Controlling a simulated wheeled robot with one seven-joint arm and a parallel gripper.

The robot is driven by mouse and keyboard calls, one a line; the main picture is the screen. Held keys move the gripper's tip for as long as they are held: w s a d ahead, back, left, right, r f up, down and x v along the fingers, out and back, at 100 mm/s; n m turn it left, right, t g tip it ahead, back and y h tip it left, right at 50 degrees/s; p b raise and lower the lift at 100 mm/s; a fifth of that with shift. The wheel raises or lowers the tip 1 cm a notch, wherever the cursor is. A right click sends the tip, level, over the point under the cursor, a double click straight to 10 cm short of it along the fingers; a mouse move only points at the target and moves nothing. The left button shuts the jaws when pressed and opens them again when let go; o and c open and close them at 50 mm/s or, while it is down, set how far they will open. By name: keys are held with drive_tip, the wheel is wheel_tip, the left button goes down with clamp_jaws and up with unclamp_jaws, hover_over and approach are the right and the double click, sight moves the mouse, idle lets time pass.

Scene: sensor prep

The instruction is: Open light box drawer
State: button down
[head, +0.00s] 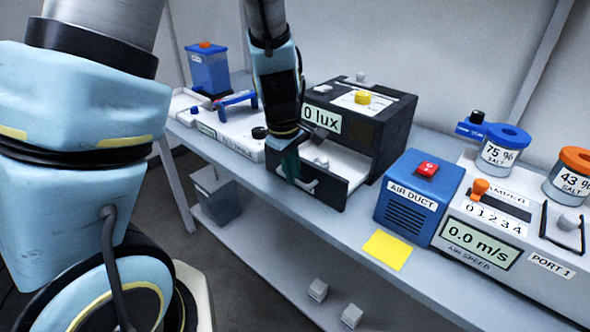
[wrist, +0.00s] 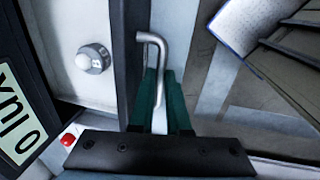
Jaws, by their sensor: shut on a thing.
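The light box (head: 395,128) is a black box on the bench with a "0 lux" display (head: 322,119), which also shows at the left of the wrist view (wrist: 18,128). Its drawer (head: 330,190) stands pulled out, with its white inside showing. A small round grey knob-like piece (wrist: 93,58) sits in the drawer. My gripper (head: 291,166) is at the drawer front from above. In the wrist view, its green fingers (wrist: 160,100) are shut on the bent metal drawer handle (wrist: 152,38). The handle's lower part is partly hidden by the fingers.
A blue air duct box (head: 405,200) with a red top piece stands right of the light box. A yellow note (head: 388,250) lies at the bench's front edge. A white device with a blue handle (head: 235,98) stands to the left. A lower shelf (head: 270,270) runs beneath.

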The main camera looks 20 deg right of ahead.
drive_tip(key=c, duration=1.2)
unclamp_jaws()
drive_tip(key=shift+o, duration=0.2)
drive_tip(key=shift+r, duration=0.1)
wheel_tip(320, 180, up, 10)
drive_tip(key=a+p, duration=0.1)
drive_tip(key=shift+s+a+r+p, duration=0.25)
drive_tip(key=shift+s+a+p, duration=0.05)
drive_tip(key=shift+s+a, duration=0.15)
drive_tip(key=a+f+m+y, duration=0.1)
drive_tip(key=a+m, duration=0.6)
drive_tip(key=a, duration=1.6)
drive_tip(key=shift+a+t+y, duration=0.3)
